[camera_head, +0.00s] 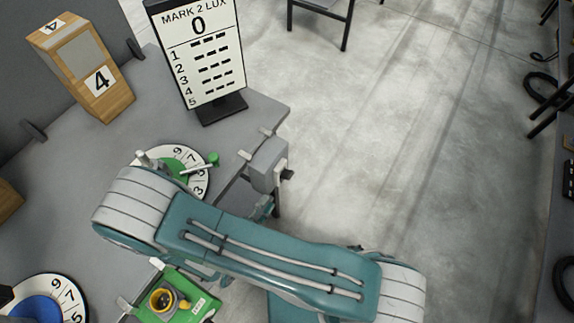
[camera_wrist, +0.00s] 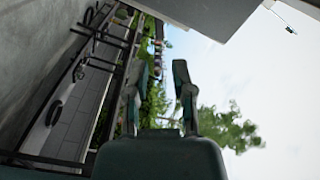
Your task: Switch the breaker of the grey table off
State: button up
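The grey table (camera_head: 112,150) fills the left of the head view. A small grey box (camera_head: 268,163) with a dark knob on its right side sits at the table's right edge; it looks like the breaker, but its switch position cannot be told. My gripper is mostly hidden behind my arm in the head view; a small teal part shows just below the grey box. In the wrist view my gripper (camera_wrist: 160,90) has its two fingers apart with nothing between them. A pale grey surface (camera_wrist: 205,15) lies above the fingers; I cannot tell which part it is.
A green-centred dial (camera_head: 195,181), a blue-centred dial (camera_head: 72,297), a black-framed sign (camera_head: 205,75) and a wooden block marked 4 (camera_head: 82,68) stand on the table. A green box (camera_head: 202,306) with a yellow-black button is near my arm. Open floor (camera_head: 400,130) lies right.

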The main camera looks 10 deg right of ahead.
aim_at(286, 179)
jog(key=x, duration=1.1)
jog(key=shift+s+d, duration=0.15)
grip_shut()
